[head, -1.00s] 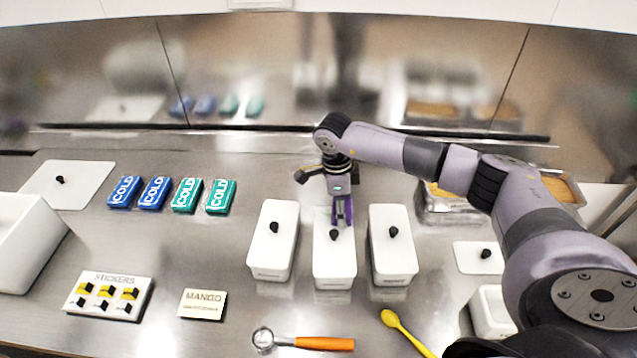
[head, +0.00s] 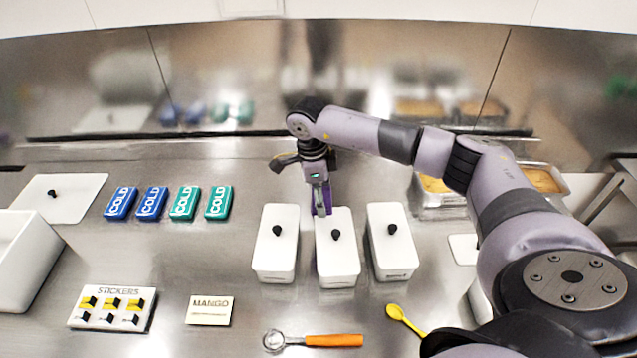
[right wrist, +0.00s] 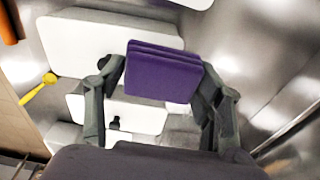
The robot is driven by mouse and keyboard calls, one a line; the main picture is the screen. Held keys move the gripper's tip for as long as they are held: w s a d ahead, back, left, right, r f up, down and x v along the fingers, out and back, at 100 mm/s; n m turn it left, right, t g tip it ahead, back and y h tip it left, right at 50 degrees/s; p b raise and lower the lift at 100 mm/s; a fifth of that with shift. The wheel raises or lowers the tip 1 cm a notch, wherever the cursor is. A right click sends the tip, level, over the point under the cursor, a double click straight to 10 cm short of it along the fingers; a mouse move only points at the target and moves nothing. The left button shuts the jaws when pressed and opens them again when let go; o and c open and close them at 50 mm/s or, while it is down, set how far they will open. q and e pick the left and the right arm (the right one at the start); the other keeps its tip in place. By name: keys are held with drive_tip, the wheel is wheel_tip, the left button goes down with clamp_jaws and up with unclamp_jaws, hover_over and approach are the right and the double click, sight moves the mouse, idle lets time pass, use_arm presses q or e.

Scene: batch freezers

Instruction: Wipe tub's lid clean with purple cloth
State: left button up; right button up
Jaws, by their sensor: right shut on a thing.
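My right gripper (head: 320,208) is shut on a folded purple cloth (right wrist: 163,72), which sits between its two fingers in the right wrist view. In the head view the gripper points down at the far left end of the middle white tub (head: 338,268). This tub has a white lid with a black knob (head: 336,235), and the gripper is behind the knob. I cannot tell whether the cloth touches the lid. Any mark on the lid is not visible to me. My left gripper is not in view.
Similar lidded tubs stand close on the left (head: 275,255) and right (head: 391,250). An orange-handled scoop (head: 333,340) and yellow spoon (head: 404,318) lie in front. Blue and teal cold packs (head: 152,203), a sticker board (head: 112,307) and a mango card (head: 210,310) are left.

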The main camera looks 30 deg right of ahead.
drive_tip(key=r, duration=0.1)
drive_tip(key=r+p, duration=0.1)
drive_tip(key=shift+w+a+r, duration=0.2)
drive_tip(key=shift+r, duration=0.1)
drive_tip(key=shift+s+r, duration=0.1)
drive_tip(key=shift+r, duration=0.25)
